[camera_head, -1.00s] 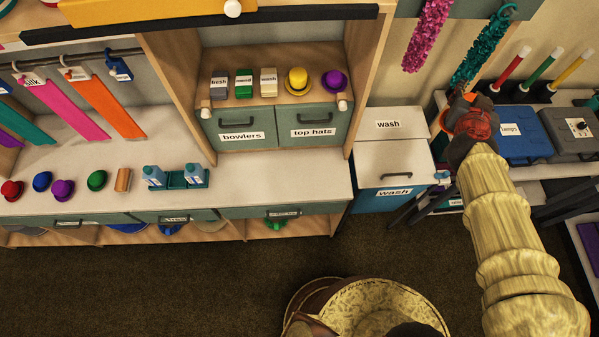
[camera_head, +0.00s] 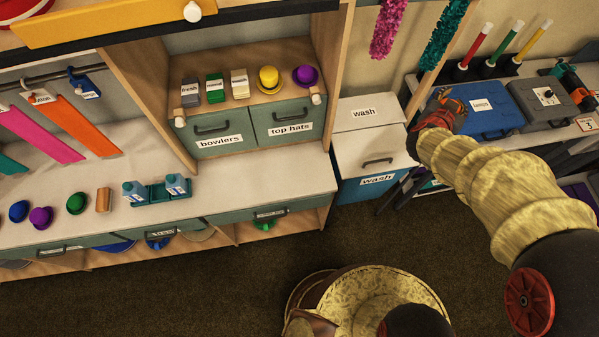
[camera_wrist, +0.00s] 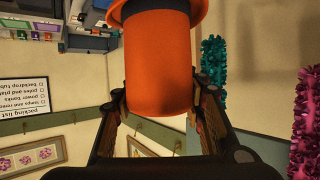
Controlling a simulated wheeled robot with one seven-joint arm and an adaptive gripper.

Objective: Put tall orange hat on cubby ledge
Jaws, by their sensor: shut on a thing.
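The tall orange hat (camera_wrist: 160,65) fills the upper middle of the wrist view, with a dark band and a flared brim at the top of the picture. My gripper (camera_wrist: 162,98) is shut on its crown, one finger on each side. In the head view my gripper (camera_head: 440,115) is at the right, in front of the blue case; the hat is mostly hidden there by my own arm. The cubby's wooden ledge (camera_head: 218,102) is left of my gripper, above the two drawers. A yellow hat (camera_head: 268,79) and a purple hat (camera_head: 305,76) stand on it.
Several small boxes (camera_head: 215,90) stand left on the ledge. White knobs stick out at its front corners. A wash bin (camera_head: 372,150) stands between the cubby and the blue case (camera_head: 480,103). Teal (camera_head: 445,40) and pink garlands hang nearby. The lower counter (camera_head: 270,182) has clear room.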

